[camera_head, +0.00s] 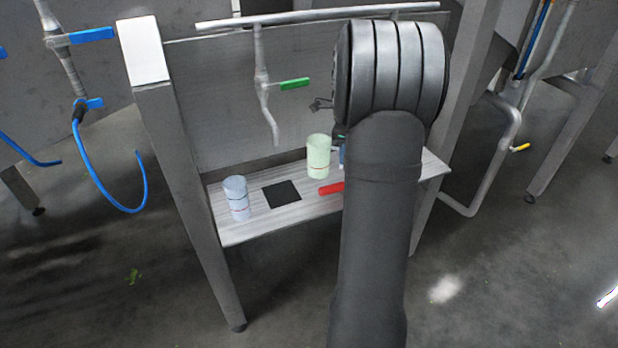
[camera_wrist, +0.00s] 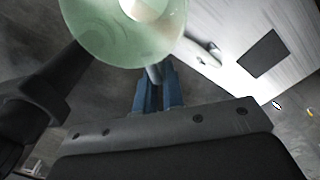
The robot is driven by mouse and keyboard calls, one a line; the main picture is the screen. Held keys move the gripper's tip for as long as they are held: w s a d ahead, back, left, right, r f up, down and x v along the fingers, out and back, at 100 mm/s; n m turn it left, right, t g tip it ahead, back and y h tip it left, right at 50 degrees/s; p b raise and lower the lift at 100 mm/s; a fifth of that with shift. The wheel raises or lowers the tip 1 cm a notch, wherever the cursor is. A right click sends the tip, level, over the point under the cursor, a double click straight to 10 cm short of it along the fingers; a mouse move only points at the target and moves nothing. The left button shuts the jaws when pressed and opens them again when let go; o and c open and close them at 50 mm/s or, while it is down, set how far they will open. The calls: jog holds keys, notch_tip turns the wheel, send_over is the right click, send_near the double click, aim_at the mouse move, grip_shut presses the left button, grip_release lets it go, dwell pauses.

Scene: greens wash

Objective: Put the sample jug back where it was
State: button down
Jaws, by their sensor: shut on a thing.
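The sample jug (camera_head: 318,157), a pale green cylinder, shows in the head view just left of my arm, over the back part of the shelf. In the wrist view the translucent green jug (camera_wrist: 105,28) fills the top, beyond my fingertips. My gripper (camera_wrist: 158,92) has its blue fingers close together and shut on the jug's side, probably at a handle; the exact contact is hard to see. In the head view my arm hides most of the gripper. Whether the jug touches the shelf is unclear.
The slatted shelf (camera_head: 262,222) bears a pale blue container (camera_head: 236,198) at left, a black square (camera_head: 281,195) and a red object (camera_head: 330,188). A pipe with a green-handled valve (camera_head: 294,84) hangs above. A back panel and side posts frame the shelf.

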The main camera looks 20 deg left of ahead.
aim_at(326, 145)
jog(key=w+d+r+m, duration=0.1)
jog(key=d+r+m, duration=0.1)
jog(key=d+m, duration=0.25)
jog(key=shift+m, duration=0.55)
jog(key=shift+w+a+f, duration=0.4)
jog(key=shift+a+f, duration=1.35)
jog(key=shift+f, duration=0.05)
jog(key=shift+w+a+f, duration=0.4)
jog(key=shift+a+f, duration=1.35)
jog(key=shift+f, duration=0.05)
jog(key=shift+w+a+f, duration=0.4)
jog(key=shift+a+f, duration=1.35)
jog(key=shift+f, duration=0.05)
jog(key=shift+f, duration=0.1)
jog(key=shift+f, duration=0.1)
jog(key=c, duration=1.5)
grip_release()
jog(key=shift+c, duration=0.2)
notch_tip(326, 145, up, 8)
jog(key=shift+a+f, duration=0.1)
